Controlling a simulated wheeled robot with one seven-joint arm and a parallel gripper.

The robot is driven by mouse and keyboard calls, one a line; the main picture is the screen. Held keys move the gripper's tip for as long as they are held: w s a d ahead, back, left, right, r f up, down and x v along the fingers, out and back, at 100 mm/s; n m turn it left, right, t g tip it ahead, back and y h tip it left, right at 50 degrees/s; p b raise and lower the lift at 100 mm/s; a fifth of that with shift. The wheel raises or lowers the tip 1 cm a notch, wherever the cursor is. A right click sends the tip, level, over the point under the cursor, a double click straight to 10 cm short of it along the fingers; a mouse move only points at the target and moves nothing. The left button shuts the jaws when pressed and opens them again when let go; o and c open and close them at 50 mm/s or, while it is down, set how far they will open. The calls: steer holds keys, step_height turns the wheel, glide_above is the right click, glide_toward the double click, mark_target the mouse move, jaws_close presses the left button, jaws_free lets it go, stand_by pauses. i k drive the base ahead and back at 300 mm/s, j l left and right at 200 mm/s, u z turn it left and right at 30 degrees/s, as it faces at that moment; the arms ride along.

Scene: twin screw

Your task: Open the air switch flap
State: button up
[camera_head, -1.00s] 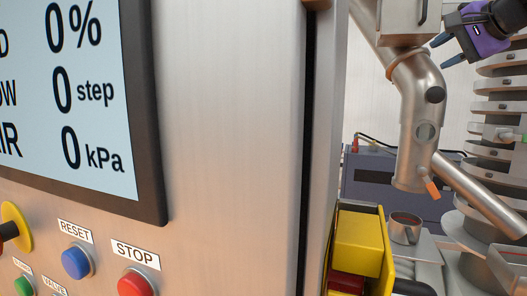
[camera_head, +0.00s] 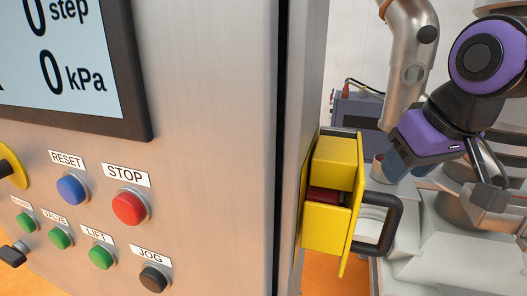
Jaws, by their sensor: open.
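A yellow box (camera_head: 336,163) is fixed to the right side of the steel cabinet, with a dark red part (camera_head: 323,194) in the gap between its upper and lower yellow blocks. A yellow plate (camera_head: 349,229) with a black loop handle (camera_head: 390,219) stands along the box's right edge. I take this plate to be the flap, but cannot tell how far it is swung. My gripper (camera_head: 403,165) is open, behind and above the handle, with its dark blue fingers pointing down-left. It appears apart from the handle, and its far finger is partly hidden.
The cabinet front (camera_head: 215,150) fills the left, with a screen, a red STOP button (camera_head: 129,207), a blue RESET button (camera_head: 72,188) and several green buttons. A grey metal pipe (camera_head: 408,75) hangs near my gripper. Pale machine parts (camera_head: 425,245) lie below it at right.

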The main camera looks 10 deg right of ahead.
mark_target(337, 163)
steer(key=k+l+u, duration=0.15)
steer(key=k+u, duration=0.25)
steer(key=k+j+z, duration=0.15)
steer(key=k, duration=0.3)
steer(key=k+j+z, duration=0.15)
steer(key=k+j, duration=0.15)
steer(key=k, duration=0.2)
